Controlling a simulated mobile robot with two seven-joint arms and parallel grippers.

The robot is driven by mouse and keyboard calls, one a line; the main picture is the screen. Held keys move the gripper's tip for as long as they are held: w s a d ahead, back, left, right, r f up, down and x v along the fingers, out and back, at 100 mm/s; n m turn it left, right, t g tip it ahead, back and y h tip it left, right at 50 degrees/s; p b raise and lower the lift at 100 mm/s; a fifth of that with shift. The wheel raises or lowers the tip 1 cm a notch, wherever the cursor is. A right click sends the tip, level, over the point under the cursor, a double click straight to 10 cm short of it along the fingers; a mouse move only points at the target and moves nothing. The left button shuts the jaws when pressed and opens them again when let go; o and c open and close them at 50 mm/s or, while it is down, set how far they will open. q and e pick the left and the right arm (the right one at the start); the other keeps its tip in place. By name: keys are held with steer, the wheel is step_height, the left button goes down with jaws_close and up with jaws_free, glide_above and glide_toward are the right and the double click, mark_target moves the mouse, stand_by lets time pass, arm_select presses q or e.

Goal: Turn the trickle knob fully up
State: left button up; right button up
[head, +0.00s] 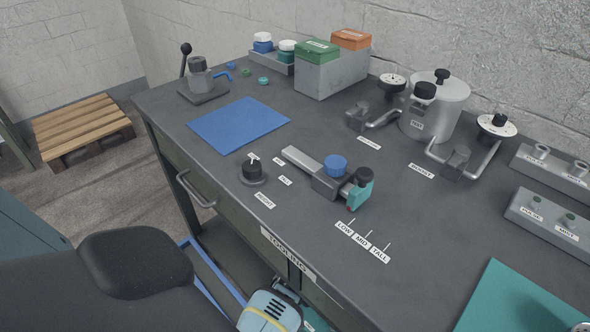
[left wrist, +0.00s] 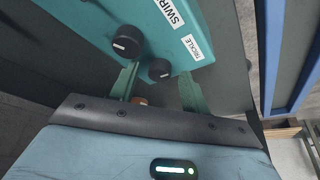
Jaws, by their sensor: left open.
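In the left wrist view, the trickle knob (left wrist: 160,69) is a small black round knob on a teal panel (left wrist: 205,22), beside the TRICKLE label (left wrist: 193,47). A larger black knob (left wrist: 127,42) sits left of it, near a label partly reading SWIR. My left gripper (left wrist: 161,80) is open, its teal fingers on either side of the trickle knob; I cannot tell whether they touch it. In the head view, my left gripper (head: 287,292) is below the bench's front edge, and a sliver of teal (head: 316,322) shows beside it. My right gripper is not in view.
The bench (head: 300,120) overhangs this spot, with a drawer handle (head: 196,190) and a TOOLING label (head: 287,254) on its front. A pallet (head: 82,125) lies on the floor.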

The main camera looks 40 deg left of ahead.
arm_select(q)
steer(key=shift+r, duration=0.1)
steer(key=shift+c, duration=0.4)
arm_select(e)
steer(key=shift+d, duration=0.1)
arm_select(q)
steer(key=c, duration=0.9)
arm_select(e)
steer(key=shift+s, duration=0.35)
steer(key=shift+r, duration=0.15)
